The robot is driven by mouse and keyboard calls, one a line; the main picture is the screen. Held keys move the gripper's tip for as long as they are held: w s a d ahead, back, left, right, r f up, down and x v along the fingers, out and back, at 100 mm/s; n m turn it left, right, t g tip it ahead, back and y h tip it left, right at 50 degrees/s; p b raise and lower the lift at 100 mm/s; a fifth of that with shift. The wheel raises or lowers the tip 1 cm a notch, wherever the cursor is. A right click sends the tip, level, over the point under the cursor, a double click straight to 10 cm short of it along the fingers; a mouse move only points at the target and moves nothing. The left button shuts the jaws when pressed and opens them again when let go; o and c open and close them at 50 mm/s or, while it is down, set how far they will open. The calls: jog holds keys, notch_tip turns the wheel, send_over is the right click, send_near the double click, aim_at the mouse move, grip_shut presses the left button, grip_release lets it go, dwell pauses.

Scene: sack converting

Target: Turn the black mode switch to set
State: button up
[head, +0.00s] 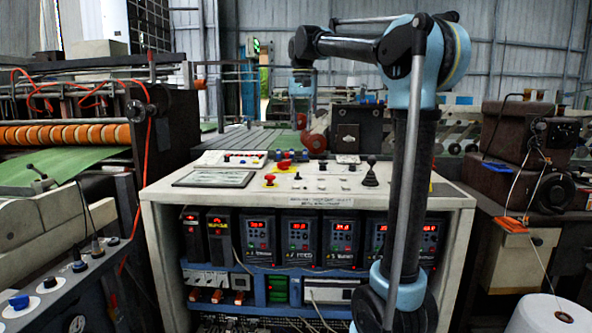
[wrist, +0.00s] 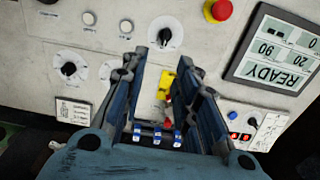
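Two black pointer knobs sit on round white dials in the wrist view: one knob (wrist: 164,37) just beyond my fingertips, the other knob (wrist: 68,69) to the left. Their labels are too small to read, so I cannot tell which is the mode switch. My gripper (wrist: 163,66) is open and empty above the panel, its two fingers apart. Neither finger visibly touches a knob. In the head view my gripper (head: 301,118) hangs over the back of the white console (head: 160,187).
A red mushroom button (wrist: 217,10) and a tilted READY display (wrist: 278,50) lie at the upper right. A yellow and red part (wrist: 165,84) shows between the fingers. Small push buttons stand left of the nearer knob. A black joystick (head: 370,174) rises at the console's right.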

jog(key=w, duration=0.1)
send_near(298, 175)
jog(key=w+f, duration=0.1)
jog(key=f, duration=0.1)
jog(key=w+f, duration=0.1)
jog(key=f, duration=0.2)
jog(key=w+f, duration=0.1)
jog(key=f, duration=0.2)
dwell(0.3)
grip_shut()
